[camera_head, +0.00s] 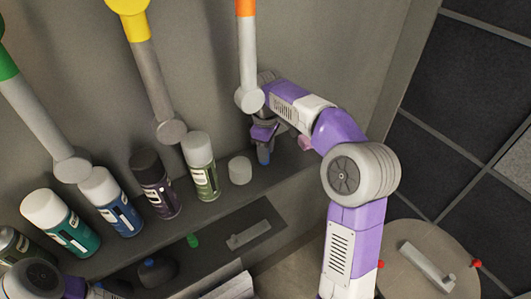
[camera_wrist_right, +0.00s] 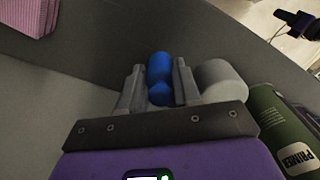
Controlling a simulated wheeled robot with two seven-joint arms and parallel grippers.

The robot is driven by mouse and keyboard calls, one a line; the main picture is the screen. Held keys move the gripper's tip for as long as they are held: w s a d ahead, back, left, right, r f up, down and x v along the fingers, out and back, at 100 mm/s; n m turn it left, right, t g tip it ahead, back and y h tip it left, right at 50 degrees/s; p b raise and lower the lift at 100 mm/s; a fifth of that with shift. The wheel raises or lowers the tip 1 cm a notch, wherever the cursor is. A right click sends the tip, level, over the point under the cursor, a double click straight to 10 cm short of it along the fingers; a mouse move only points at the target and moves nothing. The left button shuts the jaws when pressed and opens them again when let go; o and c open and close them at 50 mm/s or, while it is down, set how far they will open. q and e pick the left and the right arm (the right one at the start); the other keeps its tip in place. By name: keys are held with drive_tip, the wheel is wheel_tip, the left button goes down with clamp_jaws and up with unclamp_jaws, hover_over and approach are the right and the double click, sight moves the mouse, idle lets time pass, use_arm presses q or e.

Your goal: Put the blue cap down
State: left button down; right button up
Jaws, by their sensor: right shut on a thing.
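The blue cap (camera_head: 263,157) is small and upright below my right gripper (camera_head: 264,146), over the back shelf to the right of the spray cans. In the right wrist view the blue cap (camera_wrist_right: 159,66) sits between the two grey fingers of my right gripper (camera_wrist_right: 159,92), which is shut on it. Whether its lower end touches the shelf cannot be told. Part of my left arm shows at the bottom left of the head view, but its gripper fingers do not show.
A white cylinder (camera_head: 240,170) stands just left of the blue cap, close to a finger in the wrist view (camera_wrist_right: 220,80). A green-labelled can (camera_head: 201,166) and several other spray cans line the shelf (camera_head: 222,203) leftward. Long-handled tools (camera_head: 247,55) hang above. A round stool (camera_head: 400,238) stands right.

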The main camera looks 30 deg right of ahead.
drive_tip(key=shift+f, duration=0.35)
drive_tip(key=shift+r, duration=0.1)
drive_tip(key=o, duration=0.5)
drive_tip(key=shift+f, duration=0.2)
drive_tip(key=o, duration=0.5)
